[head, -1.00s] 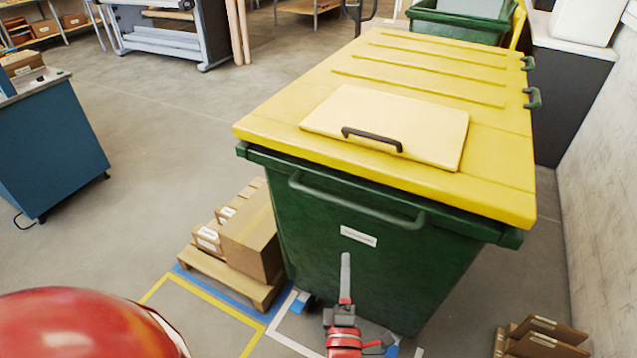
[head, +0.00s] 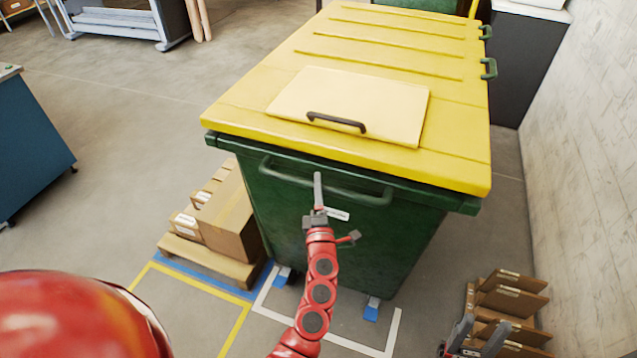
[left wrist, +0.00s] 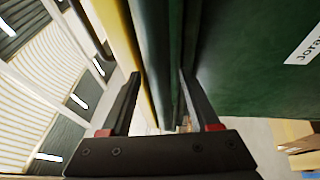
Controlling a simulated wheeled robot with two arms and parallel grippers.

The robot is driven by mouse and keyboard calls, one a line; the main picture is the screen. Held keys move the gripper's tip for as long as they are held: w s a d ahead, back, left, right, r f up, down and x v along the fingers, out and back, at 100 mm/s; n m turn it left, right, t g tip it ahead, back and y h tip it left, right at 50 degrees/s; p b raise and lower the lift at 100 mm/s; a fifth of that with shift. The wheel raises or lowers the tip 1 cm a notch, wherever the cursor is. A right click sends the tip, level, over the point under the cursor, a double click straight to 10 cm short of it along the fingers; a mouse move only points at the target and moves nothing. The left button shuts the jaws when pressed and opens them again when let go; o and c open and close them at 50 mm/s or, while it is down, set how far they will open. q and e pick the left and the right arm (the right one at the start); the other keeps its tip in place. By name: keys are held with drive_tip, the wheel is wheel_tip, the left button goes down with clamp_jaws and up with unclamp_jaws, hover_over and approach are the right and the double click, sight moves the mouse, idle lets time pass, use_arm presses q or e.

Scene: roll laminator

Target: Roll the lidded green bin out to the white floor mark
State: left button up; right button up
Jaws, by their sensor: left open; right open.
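The green bin (head: 400,230) with its closed yellow lid (head: 450,120) stands beyond my arms. A green bar handle (head: 365,195) crosses its near face under the lid. My left gripper (head: 318,185) is open at the middle of this handle. In the left wrist view, the open left gripper (left wrist: 158,80) has the green bar (left wrist: 155,60) running between its fingers, apparently unclamped. The white floor mark (head: 392,335) is taped on the floor at the bin's near foot, partly hidden by my arm. My right gripper (head: 482,335) is open and empty at the lower right.
Cardboard boxes (head: 232,215) on a wooden pallet (head: 210,260) stand close left of the bin. A pale wall (head: 575,170) bounds the right.

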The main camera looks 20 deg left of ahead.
use_arm(q)
drive_tip(key=shift+w+a, duration=0.15)
drive_tip(key=shift+w, duration=0.2)
clamp_jaws()
idle(1.2)
